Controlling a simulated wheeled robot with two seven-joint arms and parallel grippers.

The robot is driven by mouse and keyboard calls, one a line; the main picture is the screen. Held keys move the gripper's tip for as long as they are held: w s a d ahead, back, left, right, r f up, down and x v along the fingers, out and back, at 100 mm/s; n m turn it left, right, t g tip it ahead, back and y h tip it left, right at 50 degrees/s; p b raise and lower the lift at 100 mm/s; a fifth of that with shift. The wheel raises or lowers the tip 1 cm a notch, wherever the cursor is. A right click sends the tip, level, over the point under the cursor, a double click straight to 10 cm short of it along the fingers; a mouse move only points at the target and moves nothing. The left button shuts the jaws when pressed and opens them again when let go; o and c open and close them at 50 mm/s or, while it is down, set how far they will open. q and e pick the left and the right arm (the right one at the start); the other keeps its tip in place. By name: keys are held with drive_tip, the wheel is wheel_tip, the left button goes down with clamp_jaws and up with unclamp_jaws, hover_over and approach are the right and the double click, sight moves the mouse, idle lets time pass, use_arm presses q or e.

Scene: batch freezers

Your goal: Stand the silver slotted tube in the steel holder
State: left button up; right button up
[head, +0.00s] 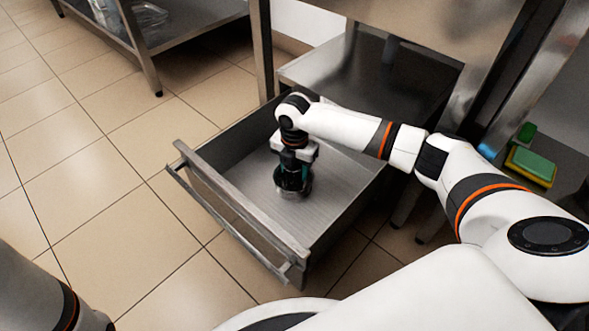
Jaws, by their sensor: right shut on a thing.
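My right gripper (293,182) points straight down into an open steel drawer (247,196). It is shut on a silver piece, taken to be the silver slotted tube (305,192); only a small rounded, shiny edge shows beside the dark fingers. The fingers and wrist hide most of it, and its slots cannot be made out. It is low over the drawer floor; I cannot tell whether it touches. I cannot make out the steel holder in this view. My left gripper is not in view.
The drawer's front panel and bar handle (228,226) stick out over the tiled floor. A steel shelf (335,75) is behind the drawer. Green and yellow sponges (531,164) lie at the right. A steel table (190,22) stands at the back left.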

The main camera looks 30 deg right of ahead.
drive_tip(key=shift+f, duration=0.15)
drive_tip(key=shift+f, duration=0.1)
drive_tip(key=o, duration=1.1)
drive_tip(key=shift+f, duration=0.1)
